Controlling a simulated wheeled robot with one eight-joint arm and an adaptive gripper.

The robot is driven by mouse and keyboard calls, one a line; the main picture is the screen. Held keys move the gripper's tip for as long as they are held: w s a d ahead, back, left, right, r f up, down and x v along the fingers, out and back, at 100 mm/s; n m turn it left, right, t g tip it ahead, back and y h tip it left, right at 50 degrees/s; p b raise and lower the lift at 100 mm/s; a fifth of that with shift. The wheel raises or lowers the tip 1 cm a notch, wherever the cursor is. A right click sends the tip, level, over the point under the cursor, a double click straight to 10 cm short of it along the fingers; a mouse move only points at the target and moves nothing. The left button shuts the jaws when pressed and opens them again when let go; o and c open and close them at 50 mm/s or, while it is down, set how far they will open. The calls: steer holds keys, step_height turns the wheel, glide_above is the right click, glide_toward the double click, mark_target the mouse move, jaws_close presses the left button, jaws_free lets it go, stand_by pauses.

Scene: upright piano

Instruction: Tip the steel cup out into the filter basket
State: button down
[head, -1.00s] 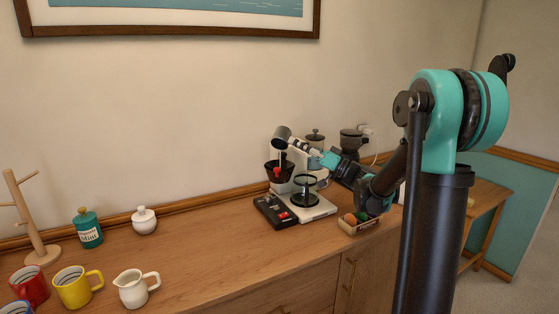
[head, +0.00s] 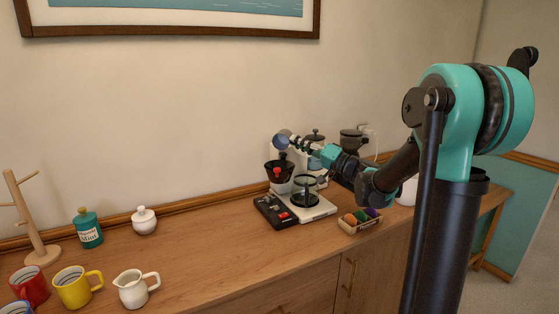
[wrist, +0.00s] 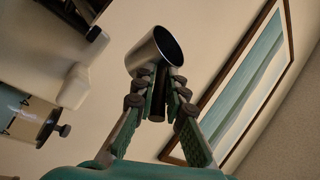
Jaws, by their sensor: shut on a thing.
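The steel cup (head: 282,140) is held high at the left end of my arm, above the dark filter basket (head: 279,173) and apart from it. My gripper (head: 296,144) is shut on the cup. In the wrist view the two fingers (wrist: 158,92) close at the lower side of the cup (wrist: 143,57). Its dark mouth faces right there, roughly room-up judging by the lidded jar, with some tilt. The inside is too dark to tell its contents. The basket sits on the brewer with a red part in front; its inside is unclear.
A scale with a glass vessel (head: 306,190) and a black control box (head: 272,210) stand below. A small box of coloured items (head: 360,220) is to the right. A grinder (head: 352,143) stands behind. Mugs and a white jug (head: 135,287) are at far left.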

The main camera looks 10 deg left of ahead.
steer(key=m, duration=0.1)
steer(key=m+h, duration=0.1)
steer(key=shift+w+f+m, duration=0.15)
steer(key=shift+w+m, duration=0.2)
steer(key=shift+m, duration=0.05)
steer(key=w+r+m+g+h, duration=0.1)
steer(key=w+m, duration=0.1)
steer(key=m, duration=0.1)
steer(key=w+d+r+m+h, duration=0.1)
steer(key=w+m, duration=0.1)
steer(key=m, duration=0.2)
steer(key=w+r+m+g+h, duration=0.1)
steer(key=w+m, duration=0.1)
steer(key=m, duration=0.1)
steer(key=shift+w+d+r+m+g+h, duration=0.1)
steer(key=shift+w+d+m+g+h, duration=0.1)
steer(key=shift+w+m+g+h, duration=0.15)
steer(key=w+r+m, duration=0.1)
steer(key=w+r+m+g, duration=0.1)
steer(key=w+r+m, duration=0.1)
steer(key=r, duration=0.1)
steer(key=shift+d+g, duration=0.3)
steer(key=shift+g, duration=0.05)
steer(key=shift+f, duration=0.1)
